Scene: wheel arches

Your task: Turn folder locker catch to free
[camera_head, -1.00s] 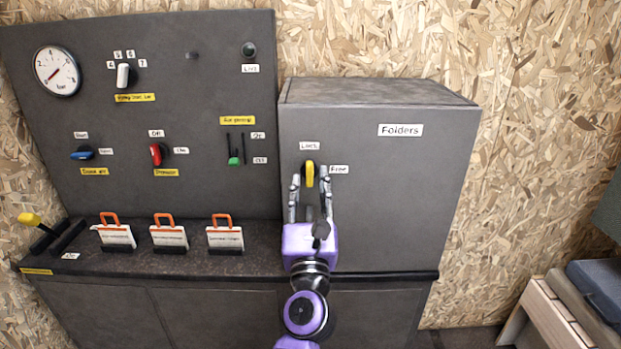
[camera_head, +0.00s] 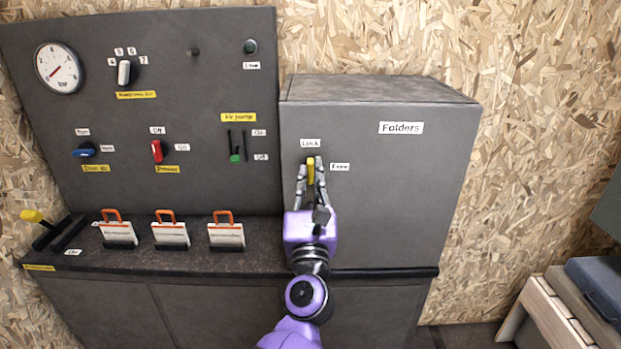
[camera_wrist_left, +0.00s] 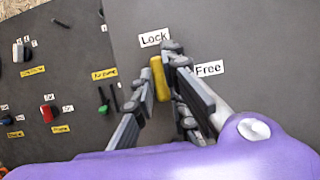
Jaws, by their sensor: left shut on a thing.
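The folder locker (camera_head: 385,190) is a grey cabinet marked "Folders". Its yellow catch (camera_head: 310,168) stands near upright on the door, with the "Lock" label (camera_head: 310,143) above it and the "Free" label (camera_head: 340,167) to its right. The catch also shows in the left wrist view (camera_wrist_left: 160,80), close to vertical and under "Lock". My left gripper (camera_head: 311,178) is shut on the catch, with a finger on each side of it. Its fingers hide part of the catch. My right gripper is not in view.
A dark panel left of the locker carries a gauge (camera_head: 59,68), a red switch (camera_head: 157,151), a blue switch (camera_head: 84,151) and a green slider (camera_head: 235,155). Several orange-handled folders (camera_head: 170,233) stand on the counter. A wooden seat (camera_head: 550,315) is at lower right.

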